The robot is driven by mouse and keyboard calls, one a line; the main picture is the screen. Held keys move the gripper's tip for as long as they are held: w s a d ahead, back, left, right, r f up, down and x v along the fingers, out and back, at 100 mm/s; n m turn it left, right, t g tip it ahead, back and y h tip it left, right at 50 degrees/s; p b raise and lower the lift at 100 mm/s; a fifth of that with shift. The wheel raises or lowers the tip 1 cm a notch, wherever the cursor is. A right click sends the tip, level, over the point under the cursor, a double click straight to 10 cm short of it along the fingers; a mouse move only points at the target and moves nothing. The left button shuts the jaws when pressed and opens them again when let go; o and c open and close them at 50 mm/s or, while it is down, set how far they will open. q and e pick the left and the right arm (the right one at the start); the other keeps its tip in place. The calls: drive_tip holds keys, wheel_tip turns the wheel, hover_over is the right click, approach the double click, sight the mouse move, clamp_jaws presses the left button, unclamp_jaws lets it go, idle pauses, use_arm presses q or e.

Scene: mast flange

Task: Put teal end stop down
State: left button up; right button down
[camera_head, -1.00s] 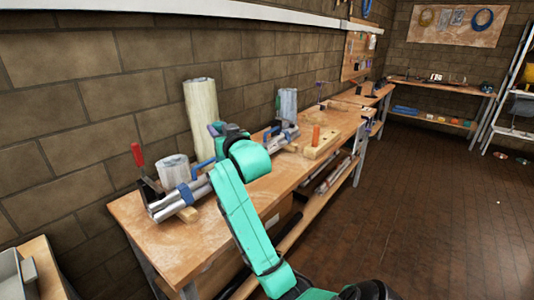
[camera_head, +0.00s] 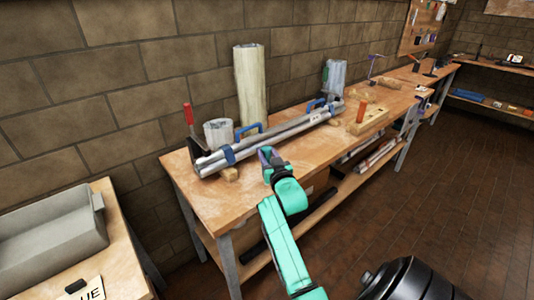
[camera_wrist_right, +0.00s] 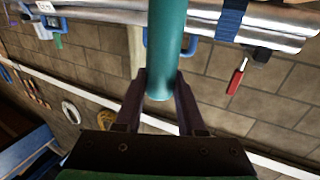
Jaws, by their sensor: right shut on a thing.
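The teal end stop (camera_wrist_right: 167,45) is a smooth teal cylinder in the right wrist view, standing between the two dark fingers of my right gripper (camera_wrist_right: 160,92). The gripper is shut on it near its end. In the head view my right gripper (camera_head: 268,157) is over the front edge of the workbench (camera_head: 215,205), in front of the silver pipes; I cannot make out the end stop there. My left gripper is not in view.
Long silver pipes (camera_head: 285,132) with blue clamps lie along the bench, beside a red-handled clamp (camera_head: 189,114) and a tall pale cylinder (camera_head: 250,85). An orange peg (camera_head: 361,112) stands farther right. A grey bin (camera_head: 104,232) sits on a side table (camera_head: 125,260) at left.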

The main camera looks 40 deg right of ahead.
drive_tip(key=c, duration=0.9)
unclamp_jaws()
drive_tip(key=shift+f, duration=0.1)
drive_tip(key=o, duration=0.4)
drive_tip(key=shift+r, duration=0.25)
drive_tip(key=b+v, duration=0.1)
drive_tip(key=v, duration=1.1)
drive_tip(key=shift+b, duration=0.4)
drive_tip(key=shift+s+f, duration=0.1)
